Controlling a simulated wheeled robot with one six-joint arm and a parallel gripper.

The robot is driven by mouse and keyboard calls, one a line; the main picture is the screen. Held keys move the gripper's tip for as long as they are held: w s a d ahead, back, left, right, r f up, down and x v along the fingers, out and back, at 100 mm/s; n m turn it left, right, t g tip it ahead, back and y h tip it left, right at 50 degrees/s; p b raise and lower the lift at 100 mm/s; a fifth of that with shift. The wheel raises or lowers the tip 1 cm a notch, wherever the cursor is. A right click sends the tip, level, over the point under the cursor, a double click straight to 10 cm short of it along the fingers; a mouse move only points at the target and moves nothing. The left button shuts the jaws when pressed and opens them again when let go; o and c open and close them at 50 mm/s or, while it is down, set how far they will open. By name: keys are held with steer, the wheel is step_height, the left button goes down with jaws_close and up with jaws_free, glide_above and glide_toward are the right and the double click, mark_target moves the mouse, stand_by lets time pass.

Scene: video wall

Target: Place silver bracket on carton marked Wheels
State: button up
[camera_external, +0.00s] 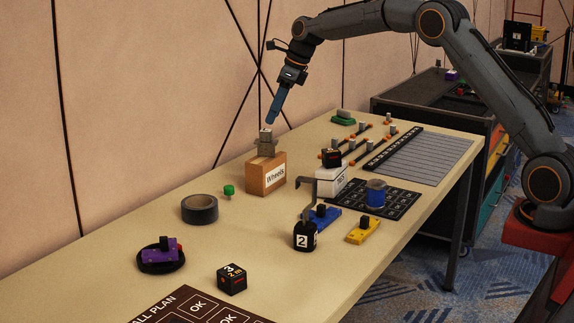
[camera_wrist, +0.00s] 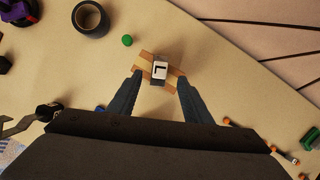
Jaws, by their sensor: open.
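The carton marked Wheels (camera_external: 265,178) is a brown box with a white label, standing on the table near the wall. The silver bracket (camera_external: 266,146) sits upright on top of it, apart from my fingers. In the wrist view the bracket (camera_wrist: 160,72) has a light top with a dark L-shaped mark, and the carton (camera_wrist: 145,62) shows beneath it. My gripper (camera_external: 271,122) is just above the bracket, pointing down. In the wrist view my gripper (camera_wrist: 159,78) is open, with one finger to each side of the bracket and nothing held.
A black tape roll (camera_external: 199,209) and green knob (camera_external: 229,190) lie left of the carton. A white box (camera_external: 331,181) with a black block on it stands to the right. A hooked black weight (camera_external: 305,236) is in front.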

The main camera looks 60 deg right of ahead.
steer(key=shift+s+r, duration=0.2)
steer(key=shift+r, duration=0.15)
steer(key=s+a+f+n+g, duration=0.1)
steer(key=s+a+f+n, duration=0.2)
steer(key=s+n, duration=0.7)
steer(key=s+a+f+n+g+h, duration=0.1)
steer(key=s+a+f+n, duration=0.2)
steer(key=s+n, duration=0.7)
steer(key=s+a+f+n+g, duration=0.2)
steer(key=s+f+n, duration=0.5)
steer(key=s, duration=2.2)
steer(key=a+n, duration=0.1)
steer(key=n, duration=0.2)
steer(key=shift+s+a+h, duration=0.2)
steer(key=shift+s+h, duration=0.15)
steer(key=shift+h, duration=0.05)
steer(key=shift+r, duration=0.1)
